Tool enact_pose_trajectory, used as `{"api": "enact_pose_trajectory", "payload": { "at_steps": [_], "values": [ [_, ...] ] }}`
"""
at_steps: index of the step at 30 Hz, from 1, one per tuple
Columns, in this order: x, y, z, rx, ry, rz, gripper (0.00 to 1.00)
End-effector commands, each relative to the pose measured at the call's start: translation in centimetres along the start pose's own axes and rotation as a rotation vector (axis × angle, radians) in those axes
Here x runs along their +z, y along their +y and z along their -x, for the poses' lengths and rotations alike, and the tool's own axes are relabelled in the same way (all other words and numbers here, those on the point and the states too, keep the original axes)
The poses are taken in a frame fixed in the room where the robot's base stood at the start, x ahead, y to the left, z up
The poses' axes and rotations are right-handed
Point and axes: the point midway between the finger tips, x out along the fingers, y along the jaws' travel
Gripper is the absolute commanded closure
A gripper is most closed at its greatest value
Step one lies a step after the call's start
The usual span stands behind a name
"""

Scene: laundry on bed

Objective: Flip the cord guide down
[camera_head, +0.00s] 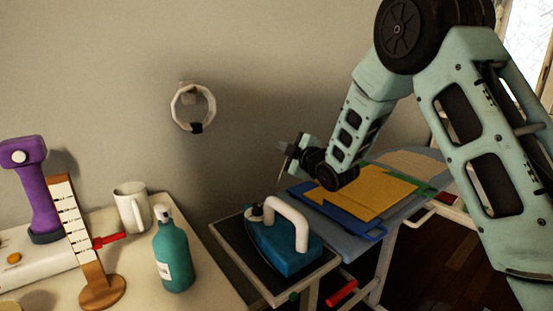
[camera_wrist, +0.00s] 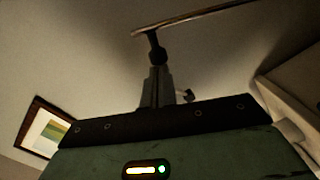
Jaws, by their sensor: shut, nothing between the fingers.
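The cord guide looks like a thin rod (camera_wrist: 195,19) in the wrist view, running from just above my fingertips up to the right. In the head view, a thin pale line (camera_head: 283,165) beside my gripper may be the same rod, but it is too small to be sure. My gripper (camera_wrist: 157,58) is shut and empty, its tip right by the rod's left end; I cannot tell whether they touch. In the head view, my gripper (camera_head: 287,149) is above the far left end of the ironing board (camera_head: 350,225), near the wall. The guide's base is not clear.
A blue iron (camera_head: 285,245) with a white handle stands on the tray at the board's near end. A teal bottle (camera_head: 173,255) and white mug (camera_head: 132,207) stand on the left table. A ring (camera_head: 193,107) hangs on the wall.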

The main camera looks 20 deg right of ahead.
Motion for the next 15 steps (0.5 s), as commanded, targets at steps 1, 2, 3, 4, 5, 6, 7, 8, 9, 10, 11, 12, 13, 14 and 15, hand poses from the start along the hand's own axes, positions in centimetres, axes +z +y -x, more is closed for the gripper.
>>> {"api": "enact_pose_trajectory", "payload": {
  "at_steps": [1, 2, 3, 4, 5, 6, 7, 8, 9, 10, 11, 12, 13, 14, 15],
  "values": [
    [1.1, 0.3, 0.0, 0.000, -0.004, -0.045, 1.00],
    [1.5, 0.5, -0.1, -0.002, -0.003, -0.072, 1.00],
    [2.1, 0.7, -0.1, -0.005, -0.003, -0.110, 1.00],
    [2.6, 0.8, -0.2, -0.008, -0.004, -0.139, 1.00],
    [3.0, 0.9, -0.2, -0.011, -0.004, -0.168, 1.00],
    [3.6, 1.1, -0.2, -0.014, -0.004, -0.205, 1.00],
    [4.1, 1.2, -0.3, -0.016, -0.004, -0.233, 1.00],
    [4.5, 1.3, -0.3, -0.018, -0.003, -0.260, 1.00],
    [5.1, 1.4, -0.3, -0.022, -0.003, -0.298, 1.00],
    [5.5, 1.4, -0.4, -0.025, -0.003, -0.325, 1.00],
    [6.0, 1.5, -0.4, -0.026, -0.003, -0.352, 1.00],
    [6.5, 1.5, -0.5, -0.030, -0.003, -0.386, 1.00],
    [7.0, 1.6, -0.5, -0.031, -0.004, -0.411, 1.00],
    [7.3, 1.5, -0.5, -0.035, -0.003, -0.435, 1.00],
    [7.8, 1.6, -0.6, -0.036, -0.003, -0.467, 1.00]
  ]
}}
